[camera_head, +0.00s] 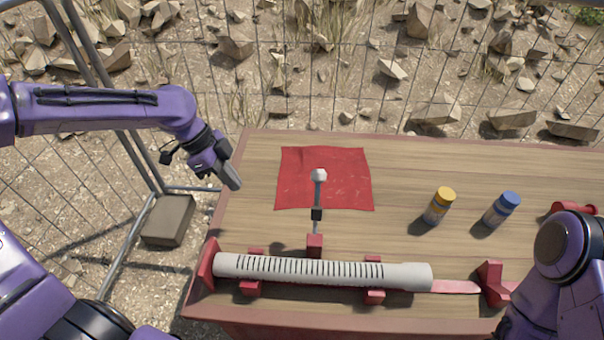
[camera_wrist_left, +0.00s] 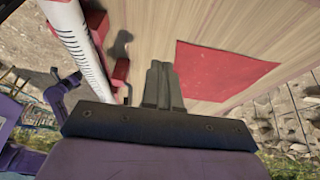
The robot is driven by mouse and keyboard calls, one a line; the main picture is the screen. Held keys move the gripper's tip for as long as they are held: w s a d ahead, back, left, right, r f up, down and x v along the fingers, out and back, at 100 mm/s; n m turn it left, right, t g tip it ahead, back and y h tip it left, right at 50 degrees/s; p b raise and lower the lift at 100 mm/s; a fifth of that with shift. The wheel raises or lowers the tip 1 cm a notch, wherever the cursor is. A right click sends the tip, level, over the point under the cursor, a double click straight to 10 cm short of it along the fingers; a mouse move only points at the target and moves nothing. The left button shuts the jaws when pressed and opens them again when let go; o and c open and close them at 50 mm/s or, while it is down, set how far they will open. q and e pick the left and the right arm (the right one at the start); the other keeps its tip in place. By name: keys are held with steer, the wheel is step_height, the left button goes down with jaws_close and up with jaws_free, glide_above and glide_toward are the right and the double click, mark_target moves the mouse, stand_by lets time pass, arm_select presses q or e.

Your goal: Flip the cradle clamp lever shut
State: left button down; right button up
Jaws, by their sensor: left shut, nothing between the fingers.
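The clamp lever (camera_head: 317,195) stands up from a red block behind the cradle, with a pale knob on top and a black collar partway down. The red cradle (camera_head: 374,296) holds a pale slotted tube (camera_head: 320,272) lying along the table's near side. My left gripper (camera_head: 234,183) is shut and empty above the table's left edge, left of the lever and apart from it. Its closed fingers (camera_wrist_left: 163,86) fill the middle of the left wrist view, with the tube (camera_wrist_left: 72,35) at upper left. My right gripper is not in view; only part of the right arm shows.
A red cloth (camera_head: 290,180) lies flat behind the lever. A yellow-capped bottle (camera_head: 438,207) and a blue-capped bottle (camera_head: 502,210) stand to the right. A wire fence (camera_head: 300,90) runs behind the table. The table (camera_head: 400,160) is clear between cloth and bottles.

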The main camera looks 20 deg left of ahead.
arm_select(q)
steer(key=d+f+n+h+b, duration=0.2)
steer(key=n, duration=0.1)
steer(key=w+d+f+n+g+h+b, duration=0.1)
steer(key=d+f+n+h+b, duration=0.1)
steer(key=n+b, duration=0.1)
steer(key=d+f+n+g+h+b, duration=0.1)
steer(key=d+f+n+h+b, duration=0.1)
steer(key=n, duration=0.3)
steer(key=shift+w+d+f+h+b, duration=0.15)
steer(key=shift+d+f+h+b, duration=0.2)
steer(key=shift+d+h+b, duration=0.2)
steer(key=w+n+h+b, duration=0.1)
steer(key=n, duration=0.1)
steer(key=n+h+b, duration=0.2)
steer(key=n, duration=0.1)
steer(key=w+n+h+b, duration=0.1)
steer(key=n+h, duration=0.1)
steer(key=n, duration=0.1)
steer(key=shift+w+a+r+t, duration=0.1)
steer(key=shift+w+a+t, duration=0.2)
steer(key=shift+w+a, duration=0.05)
steer(key=a+n+h, duration=0.1)
steer(key=n, duration=0.1)
steer(key=w+a+r+n+t+h+b, duration=0.1)
steer(key=n, duration=0.1)
steer(key=w+a+r+n+t+h+b, duration=0.1)
steer(key=n+h, duration=0.1)
steer(key=n, duration=0.1)
steer(key=shift+a, duration=0.35)
